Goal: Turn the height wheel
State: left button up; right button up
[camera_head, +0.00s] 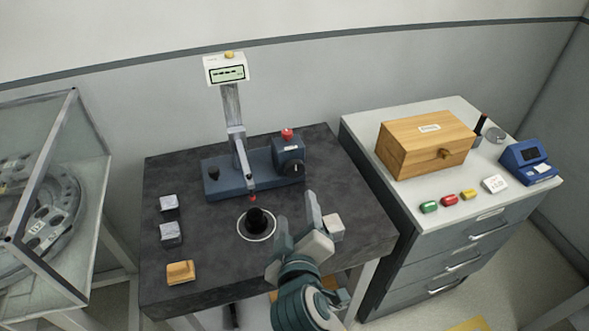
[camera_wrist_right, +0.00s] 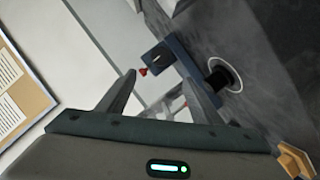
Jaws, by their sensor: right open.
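The blue-based instrument (camera_head: 225,181) stands on the dark stone bench, with an upright grey column and a display on top. A black round knob (camera_head: 295,168), which seems to be the height wheel, is on the front of the blue block at its right end. The knob also shows in the right wrist view (camera_wrist_right: 157,57), beyond the fingertips. A red button (camera_head: 287,133) tops the block. My right gripper (camera_head: 297,211) is open and empty, in front of and below the knob, apart from it. My left gripper is out of view.
A black cylinder (camera_head: 257,219) stands inside a white ring below the red-tipped probe. A pale block (camera_head: 333,227) is right of my gripper. Grey blocks (camera_head: 169,233) and a wooden block (camera_head: 181,272) lie left. A wooden box (camera_head: 425,146) sits on the right cabinet.

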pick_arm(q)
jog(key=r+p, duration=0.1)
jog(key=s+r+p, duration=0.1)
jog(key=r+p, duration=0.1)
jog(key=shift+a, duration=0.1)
pick_arm(e)
send_near(295, 171)
jog(key=x, duration=0.8)
jog(key=shift+w+a+f, duration=0.1)
jog(key=shift+w, duration=0.25)
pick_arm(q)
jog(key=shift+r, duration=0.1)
pick_arm(e)
jog(key=c, duration=1.1)
